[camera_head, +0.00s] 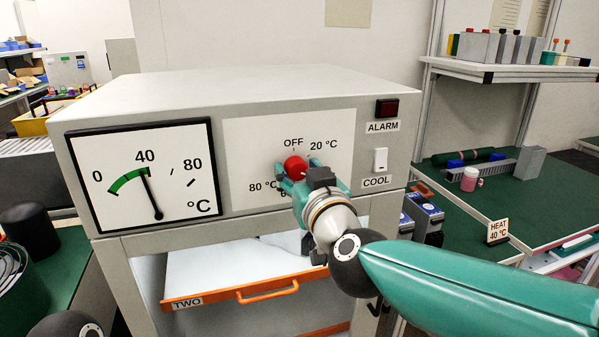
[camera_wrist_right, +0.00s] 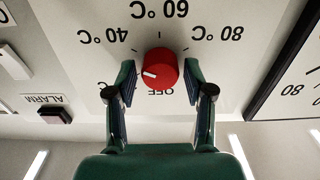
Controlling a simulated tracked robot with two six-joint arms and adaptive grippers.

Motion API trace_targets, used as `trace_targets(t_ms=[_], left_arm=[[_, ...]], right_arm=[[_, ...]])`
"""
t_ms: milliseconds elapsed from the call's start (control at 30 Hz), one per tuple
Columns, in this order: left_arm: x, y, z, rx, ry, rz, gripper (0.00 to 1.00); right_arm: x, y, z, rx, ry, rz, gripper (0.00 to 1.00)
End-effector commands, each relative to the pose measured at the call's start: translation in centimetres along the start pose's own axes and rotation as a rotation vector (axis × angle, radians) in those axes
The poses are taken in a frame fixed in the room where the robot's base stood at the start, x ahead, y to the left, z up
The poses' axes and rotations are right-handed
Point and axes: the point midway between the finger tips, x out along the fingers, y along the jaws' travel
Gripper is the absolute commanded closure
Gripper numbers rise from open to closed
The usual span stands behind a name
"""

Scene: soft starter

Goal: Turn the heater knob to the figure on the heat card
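The red heater knob (camera_head: 294,167) is on the white dial plate of a grey cabinet. In the right wrist view, which is upside down, the knob (camera_wrist_right: 161,68) has a white mark pointing left and slightly down, near the partly hidden 20 °C label and below 40 °C. My right gripper (camera_head: 295,172) is at the knob. In the wrist view its fingers (camera_wrist_right: 159,68) are open, one on each side of the knob, with gaps visible. The heat card (camera_head: 498,231) reads HEAT 40 °C. The gauge (camera_head: 145,177) has its needle near 40. My left gripper is out of view.
A dark red alarm lamp (camera_head: 387,108) and a white COOL switch (camera_head: 380,159) are right of the dial plate. An orange-edged drawer marked TWO (camera_head: 240,293) is open below. A green-topped bench (camera_head: 500,198) stands at the right.

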Motion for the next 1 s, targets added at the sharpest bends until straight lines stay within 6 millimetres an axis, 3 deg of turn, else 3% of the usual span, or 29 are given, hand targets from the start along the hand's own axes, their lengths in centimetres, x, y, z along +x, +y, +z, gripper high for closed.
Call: trace_targets(t_ms=[33,200,267,733,767,900,1000], left_arm=[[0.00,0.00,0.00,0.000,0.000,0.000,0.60],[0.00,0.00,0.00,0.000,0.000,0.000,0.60],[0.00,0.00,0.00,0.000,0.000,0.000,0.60],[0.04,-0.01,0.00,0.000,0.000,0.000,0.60],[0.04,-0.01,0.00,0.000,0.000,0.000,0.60],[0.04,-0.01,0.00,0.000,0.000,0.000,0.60],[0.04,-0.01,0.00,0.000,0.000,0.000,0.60]], right_arm=[[-0.02,-0.01,-0.01,0.000,0.000,0.000,0.61],[-0.03,0.00,-0.01,0.000,0.000,0.000,0.90],[-0.03,0.00,-0.01,0.000,0.000,0.000,0.96],[-0.03,0.06,-0.01,0.094,0.000,0.001,0.96],[-0.03,0.06,-0.01,0.094,0.000,0.001,0.60],[-0.03,0.05,-0.01,0.094,0.000,0.001,0.37],[-0.03,0.04,-0.01,0.093,0.000,0.000,0.36]])
